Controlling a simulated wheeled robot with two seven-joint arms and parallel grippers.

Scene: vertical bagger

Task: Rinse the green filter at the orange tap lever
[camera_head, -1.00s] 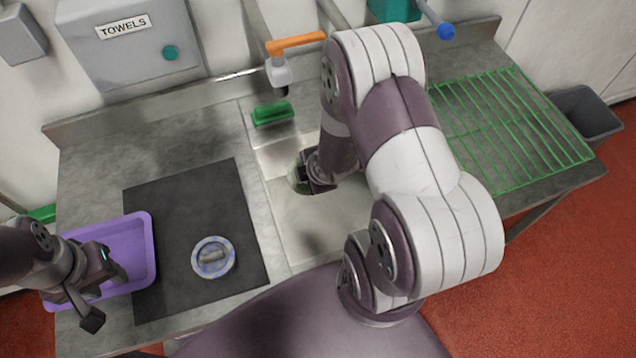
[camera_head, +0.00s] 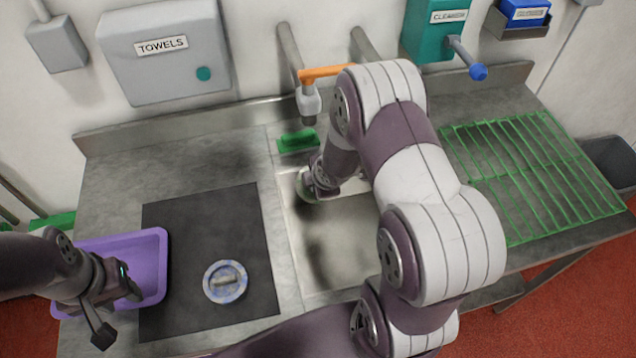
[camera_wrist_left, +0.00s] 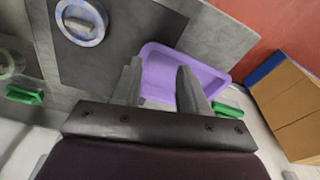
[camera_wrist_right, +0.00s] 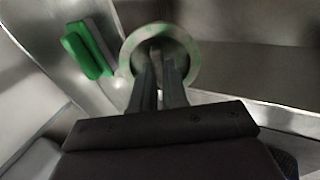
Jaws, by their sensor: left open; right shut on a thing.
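The green filter (camera_wrist_right: 190,55) is a round disc with a pale green rim, held in the fingers of my right gripper (camera_wrist_right: 158,85). In the head view the filter (camera_head: 303,184) is mostly hidden behind my right gripper (camera_head: 322,184), over the upper left of the sink basin (camera_head: 335,250). The orange tap lever (camera_head: 328,71) sits on the grey tap at the wall, above and behind that gripper. The tap's spout (camera_head: 309,119) points down over the back of the sink. My left gripper (camera_wrist_left: 158,85) is open and empty above the purple tray, which also shows in the head view.
The purple tray (camera_head: 152,240) stands left of a dark mat (camera_head: 165,215) bearing a blue-white round disc (camera_head: 225,282). A green brush or sponge (camera_head: 298,141) lies behind the sink. A green wire rack (camera_head: 530,170) covers the right counter.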

